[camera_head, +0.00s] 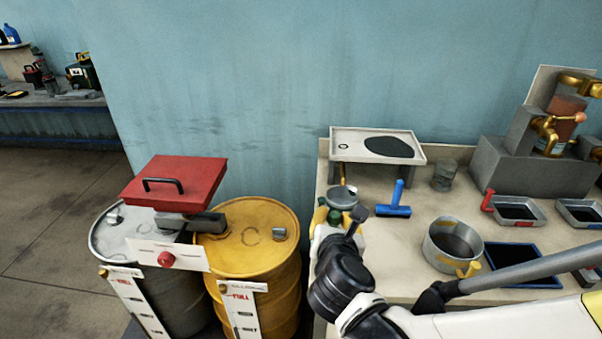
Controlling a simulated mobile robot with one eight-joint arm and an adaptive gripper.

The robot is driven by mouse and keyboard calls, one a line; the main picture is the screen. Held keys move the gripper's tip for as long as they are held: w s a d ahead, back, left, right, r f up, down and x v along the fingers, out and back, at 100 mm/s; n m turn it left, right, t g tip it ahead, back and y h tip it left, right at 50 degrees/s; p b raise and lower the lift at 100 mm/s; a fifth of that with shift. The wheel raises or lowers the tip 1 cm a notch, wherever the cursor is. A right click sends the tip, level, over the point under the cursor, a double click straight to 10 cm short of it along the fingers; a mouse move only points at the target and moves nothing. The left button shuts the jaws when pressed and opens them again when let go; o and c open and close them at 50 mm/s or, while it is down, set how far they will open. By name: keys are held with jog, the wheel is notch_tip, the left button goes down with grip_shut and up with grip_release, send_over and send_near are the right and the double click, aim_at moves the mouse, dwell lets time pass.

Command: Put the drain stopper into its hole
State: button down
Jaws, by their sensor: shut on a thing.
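My gripper (340,212) is at the front left of the workbench, pointing toward the back wall. It is shut on a small grey round piece (342,196) with a thin upright part above it. This looks like the drain stopper, but the fingers and wrist hide much of it. A pale raised tray (425,160) stands beyond the gripper against the wall. A small dark ring (343,147), which looks like the drain hole, shows at its left, beside a black oil puddle (389,147). The gripper is in front of the tray and apart from it.
A blue-handled scraper (395,210) lies right of the gripper, with a grey cup (444,175) behind it. A metal pot (440,262) stands at the front.

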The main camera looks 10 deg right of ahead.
jog(key=shift+f+b, duration=1.75)
jog(key=shift+f, duration=0.35)
jog(key=shift+f+b, duration=1.5)
jog(key=shift+b, duration=0.05)
jog(key=shift+f+b, duration=0.3)
jog(key=shift+f, duration=1)
jog(key=c, duration=1)
grip_release()
jog(key=shift+v, duration=6.05)
jog(key=shift+d+f, duration=0.1)
